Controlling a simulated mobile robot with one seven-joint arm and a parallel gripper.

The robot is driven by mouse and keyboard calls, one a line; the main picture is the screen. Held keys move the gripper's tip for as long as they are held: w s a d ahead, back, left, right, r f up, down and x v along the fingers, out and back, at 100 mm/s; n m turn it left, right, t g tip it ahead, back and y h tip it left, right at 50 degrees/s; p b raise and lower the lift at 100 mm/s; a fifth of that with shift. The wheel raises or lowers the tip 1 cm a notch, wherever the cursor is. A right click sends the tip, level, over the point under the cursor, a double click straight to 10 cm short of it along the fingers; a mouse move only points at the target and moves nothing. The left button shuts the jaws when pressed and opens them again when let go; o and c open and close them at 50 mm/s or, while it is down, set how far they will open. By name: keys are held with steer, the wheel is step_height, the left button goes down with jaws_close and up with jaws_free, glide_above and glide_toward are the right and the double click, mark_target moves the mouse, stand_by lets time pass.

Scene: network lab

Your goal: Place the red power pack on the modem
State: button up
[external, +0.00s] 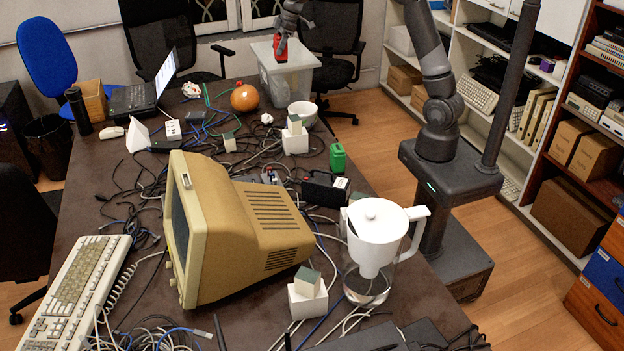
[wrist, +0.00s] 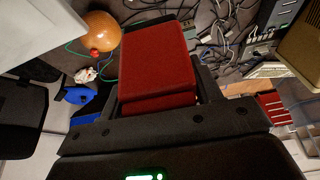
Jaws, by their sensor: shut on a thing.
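The red power pack (external: 280,49) is between the fingers of my gripper (external: 282,41). In the external view it is at the far end of the table, over the clear plastic bin. In the wrist view the red power pack (wrist: 157,58) fills the middle, its flat red face toward the camera, and my gripper (wrist: 158,90) is shut on it. I cannot tell for sure which device is the modem. A black box (external: 325,190) with a white label lies mid-table behind the white pitcher, and a smaller dark box (external: 166,145) lies near the left side.
The clear plastic bin (external: 290,82) stands at the table's far end. An orange round object (external: 244,97) is beside it. Cables cover much of the table.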

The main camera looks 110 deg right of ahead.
step_height(320, 180, up, 2)
steer(key=shift+r, duration=0.15)
steer(key=w+a+n+y, duration=0.1)
steer(key=w+a+n, duration=0.1)
steer(key=w+a, duration=0.65)
steer(key=w+a+n+y, duration=0.15)
steer(key=w+a, duration=0.35)
steer(key=a, duration=0.6)
steer(key=w+a+n, duration=0.3)
steer(key=w+a, duration=0.3)
steer(key=a, duration=0.3)
steer(key=w+a+n+g+y, duration=0.2)
steer(key=a+n, duration=0.4)
steer(key=a, duration=3.2)
steer(key=n+g, duration=0.3)
steer(key=n, duration=0.3)
glide_above(422, 330)
steer(key=shift+y, duration=0.25)
step_height(422, 330, down, 30)
steer(key=shift+r, duration=0.25)
steer(key=shift+f, duration=0.15)
